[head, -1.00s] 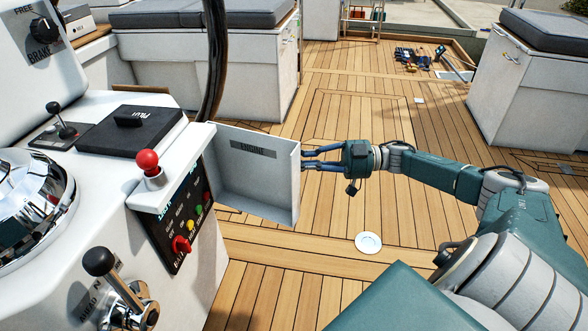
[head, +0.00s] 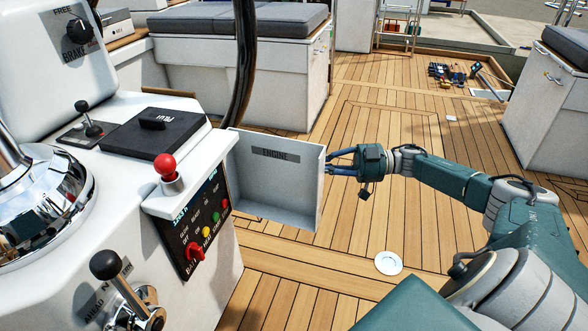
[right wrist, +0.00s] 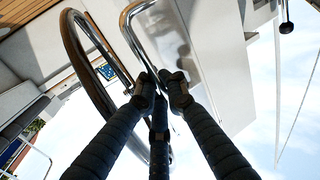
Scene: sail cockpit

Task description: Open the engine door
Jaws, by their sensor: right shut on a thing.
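The engine door (head: 290,185), a white box-like panel labelled ENGINE, stands swung out from the side of the white console. A dark control panel (head: 193,222) with coloured knobs shows beside it. My right gripper (head: 332,161) is at the door's free right edge and is shut on it. In the right wrist view, the dark fingers of my right gripper (right wrist: 162,86) close together in front of the white door (right wrist: 215,75); the exact contact is hard to see. My left gripper is not in view.
The console carries a red-knobbed lever (head: 168,170), a black-knobbed lever (head: 115,275) and a chrome dome (head: 45,205). A dark wheel rim (head: 243,60) rises behind the door. White benches (head: 200,70) stand farther back.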

